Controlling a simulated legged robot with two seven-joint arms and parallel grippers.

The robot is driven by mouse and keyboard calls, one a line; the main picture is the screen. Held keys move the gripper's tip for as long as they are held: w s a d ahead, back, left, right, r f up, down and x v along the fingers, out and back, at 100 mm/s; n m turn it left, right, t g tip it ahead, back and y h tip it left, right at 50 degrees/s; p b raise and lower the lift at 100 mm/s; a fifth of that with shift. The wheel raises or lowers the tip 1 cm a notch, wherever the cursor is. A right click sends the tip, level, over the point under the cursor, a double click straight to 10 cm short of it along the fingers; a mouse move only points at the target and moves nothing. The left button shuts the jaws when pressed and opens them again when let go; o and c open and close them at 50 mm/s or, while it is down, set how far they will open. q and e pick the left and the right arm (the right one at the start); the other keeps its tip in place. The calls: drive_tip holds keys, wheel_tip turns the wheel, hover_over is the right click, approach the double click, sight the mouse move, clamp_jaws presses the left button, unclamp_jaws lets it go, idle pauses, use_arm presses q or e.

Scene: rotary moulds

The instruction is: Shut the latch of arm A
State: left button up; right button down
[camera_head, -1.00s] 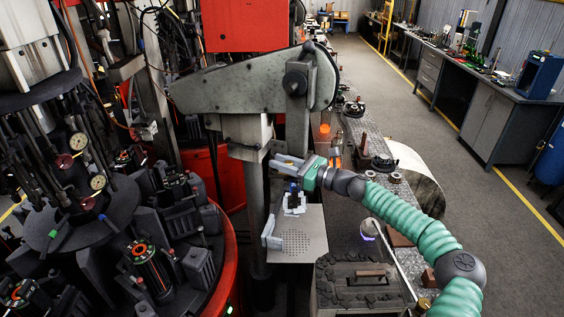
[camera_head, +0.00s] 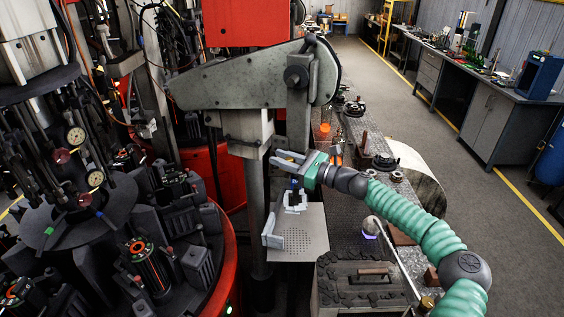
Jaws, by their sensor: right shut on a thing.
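My right gripper (camera_head: 289,160) is at the end of the green-sleeved arm, beside the grey post below the large grey machine arm (camera_head: 245,85). Its two pale fingers point left. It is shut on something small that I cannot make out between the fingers. A pale clamp-like fixture (camera_head: 296,201) sits just below it, on a perforated metal plate (camera_head: 305,240). The rotary machine (camera_head: 224,255) with its red rim and dark mould blocks (camera_head: 198,264) stands at the left. I cannot tell which part is arm A or its latch. My left gripper is not in view.
A long metal bench (camera_head: 352,130) with round parts runs back behind my right arm. A workbench (camera_head: 497,98) stands at the right wall, with open floor before it.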

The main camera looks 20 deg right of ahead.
wheel_tip(320, 180, down, 7)
drive_tip(key=n+g+y+b, duration=0.1)
drive_tip(key=n+y+b, duration=0.2)
drive_tip(key=n+b, duration=1.7)
drive_tip(key=shift+a+n+y+b, duration=0.3)
drive_tip(key=shift+y+b, duration=0.1)
drive_tip(key=shift+b, duration=0.65)
drive_tip(key=shift+s, duration=0.1)
drive_tip(key=c, duration=1.4)
unclamp_jaws()
drive_tip(key=shift+o, duration=0.7)
drive_tip(key=shift+r, duration=0.1)
